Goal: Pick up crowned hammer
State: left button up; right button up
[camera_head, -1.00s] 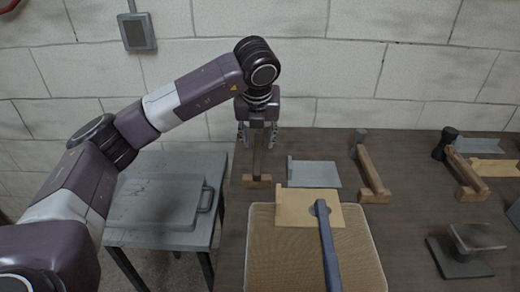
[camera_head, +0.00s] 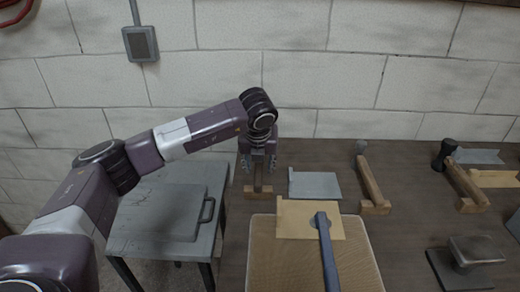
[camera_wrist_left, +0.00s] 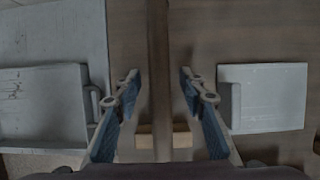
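My left gripper (camera_head: 258,164) is open over a hammer with a brown wooden handle (camera_head: 258,185) at the left end of the bench. In the left wrist view the open fingers (camera_wrist_left: 160,88) stand on either side of this handle (camera_wrist_left: 159,60), with a gap to each side. A light wooden block (camera_head: 257,193) lies across the near end of the handle. The hammer's head is hidden, so I cannot tell whether it is crowned. Two other wooden hammers, one with a grey head (camera_head: 361,147) and one with a black head (camera_head: 443,154), lie to the right. My right gripper is out of view.
A grey plate (camera_head: 315,186) lies just right of the gripper. A tan tray (camera_head: 270,262) in front holds a yellowish plate (camera_head: 293,218) and a blue-grey bar (camera_head: 329,258). A grey side table (camera_head: 135,240) with a handled flat case stands left. A metal block (camera_head: 475,250) sits front right.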

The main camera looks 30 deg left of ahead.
pick_arm(q)
grip_shut()
jog(key=shift+w+r, duration=0.1)
jog(key=shift+r, duration=0.15)
